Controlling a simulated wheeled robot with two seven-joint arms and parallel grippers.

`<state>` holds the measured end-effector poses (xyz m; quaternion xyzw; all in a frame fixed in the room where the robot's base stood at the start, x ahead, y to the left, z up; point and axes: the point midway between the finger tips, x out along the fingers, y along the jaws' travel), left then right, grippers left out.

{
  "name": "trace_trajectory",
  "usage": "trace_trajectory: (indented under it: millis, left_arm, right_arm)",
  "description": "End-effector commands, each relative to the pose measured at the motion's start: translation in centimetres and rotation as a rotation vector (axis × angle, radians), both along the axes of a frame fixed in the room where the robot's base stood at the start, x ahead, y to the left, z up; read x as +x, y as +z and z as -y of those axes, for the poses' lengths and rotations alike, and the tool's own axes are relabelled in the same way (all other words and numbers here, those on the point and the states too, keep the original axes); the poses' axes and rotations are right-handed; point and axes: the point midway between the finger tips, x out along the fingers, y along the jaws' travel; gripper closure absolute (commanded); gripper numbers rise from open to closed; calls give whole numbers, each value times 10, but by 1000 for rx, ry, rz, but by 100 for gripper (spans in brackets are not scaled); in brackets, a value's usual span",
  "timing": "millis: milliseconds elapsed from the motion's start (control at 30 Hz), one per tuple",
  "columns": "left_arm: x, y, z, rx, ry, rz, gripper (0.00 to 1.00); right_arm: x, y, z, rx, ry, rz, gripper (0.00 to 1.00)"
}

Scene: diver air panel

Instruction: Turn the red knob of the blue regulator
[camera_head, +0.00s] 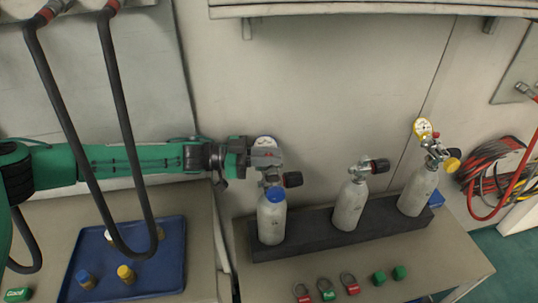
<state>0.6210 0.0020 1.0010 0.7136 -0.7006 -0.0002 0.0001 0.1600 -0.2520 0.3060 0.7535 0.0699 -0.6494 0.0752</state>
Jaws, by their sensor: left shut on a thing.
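The blue regulator, with its blue cap (277,195), sits on top of the left grey cylinder (271,222). Its round gauge (264,142) shows just above my gripper. My left gripper (262,155) comes in level from the left and is shut at the top of this regulator. A little red shows between its fingers, where the red knob appears to be held; the fingers hide most of it. A black valve handwheel (292,179) sticks out to the right of the cylinder neck. My right gripper is not in view.
Two more cylinders stand in the dark rack (330,233); the right one bears a yellow-gauged regulator (423,128). Black hoses (117,125) hang in front of my left arm. A blue tray (170,268) and several padlocks and green blocks lie on the benches.

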Motion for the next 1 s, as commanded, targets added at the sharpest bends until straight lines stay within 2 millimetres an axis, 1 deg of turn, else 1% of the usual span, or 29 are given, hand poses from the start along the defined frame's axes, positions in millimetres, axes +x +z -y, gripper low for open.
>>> trace_trajectory:
  millis: [167,200,267,533,667,767,867,1000]
  left_arm:
    - [0,1,0,-1,1,0,100]
    - [0,1,0,-1,1,0,74]
    - [0,1,0,-1,1,0,62]
    - [0,1,0,0,1,0,61]
    - [0,8,0,0,1,1,61]
    - [1,22,0,-1,1,3,61]
    - [1,44,0,-2,1,4,61]
    - [1,80,0,-2,1,6,61]
  right_arm:
    - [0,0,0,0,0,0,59]
    - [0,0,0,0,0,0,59]
    - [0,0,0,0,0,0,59]
    - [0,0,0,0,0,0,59]
    - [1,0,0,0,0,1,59]
    - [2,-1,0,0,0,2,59]
    - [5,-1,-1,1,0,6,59]
    - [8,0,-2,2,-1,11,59]
